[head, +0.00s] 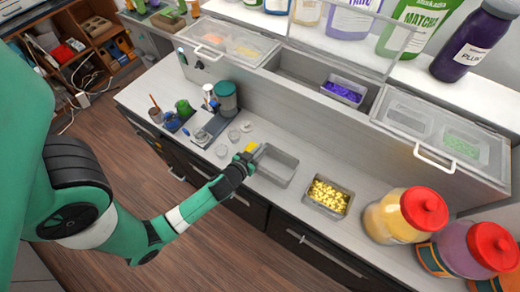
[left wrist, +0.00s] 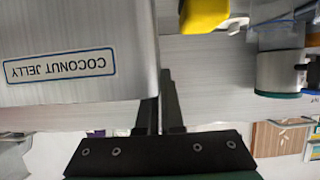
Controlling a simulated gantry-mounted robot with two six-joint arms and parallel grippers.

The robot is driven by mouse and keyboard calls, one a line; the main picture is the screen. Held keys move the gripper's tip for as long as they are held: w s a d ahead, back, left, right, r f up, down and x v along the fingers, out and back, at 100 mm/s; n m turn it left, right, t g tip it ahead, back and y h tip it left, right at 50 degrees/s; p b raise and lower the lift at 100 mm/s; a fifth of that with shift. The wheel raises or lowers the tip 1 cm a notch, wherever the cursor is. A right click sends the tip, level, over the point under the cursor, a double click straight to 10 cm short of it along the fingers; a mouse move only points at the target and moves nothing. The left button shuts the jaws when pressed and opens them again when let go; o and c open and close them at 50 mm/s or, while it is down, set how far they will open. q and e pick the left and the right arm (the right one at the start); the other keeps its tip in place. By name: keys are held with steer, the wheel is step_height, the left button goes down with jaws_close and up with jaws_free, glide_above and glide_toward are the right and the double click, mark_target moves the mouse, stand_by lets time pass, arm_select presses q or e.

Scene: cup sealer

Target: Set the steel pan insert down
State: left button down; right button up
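The steel pan insert (head: 279,166) is an empty, rectangular grey pan at the middle of the white counter. In the left wrist view the pan (left wrist: 100,30) fills the upper left, with an upside-down "COCONUT JELLY" label. My left gripper (head: 256,153) is at the pan's left end. In the left wrist view its dark fingers (left wrist: 160,105) are close together, on either side of the pan's wall. The pan looks about level, at or just above the counter; I cannot tell whether it touches. My right gripper is in neither view.
A pan of yellow cubes (head: 328,197) stands to the right of the empty pan. A yellow item (left wrist: 204,14) is close to the gripper. Red-lidded jars (head: 400,215) stand further right. Cups and a dark mat (head: 207,128) are at left. The raised topping rail (head: 300,75) runs behind.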

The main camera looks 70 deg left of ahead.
arm_select(q)
steer(key=c, duration=1.1)
jaws_free()
steer(key=shift+r, duration=0.15)
steer(key=b+v, duration=0.2)
steer(key=v, duration=1)
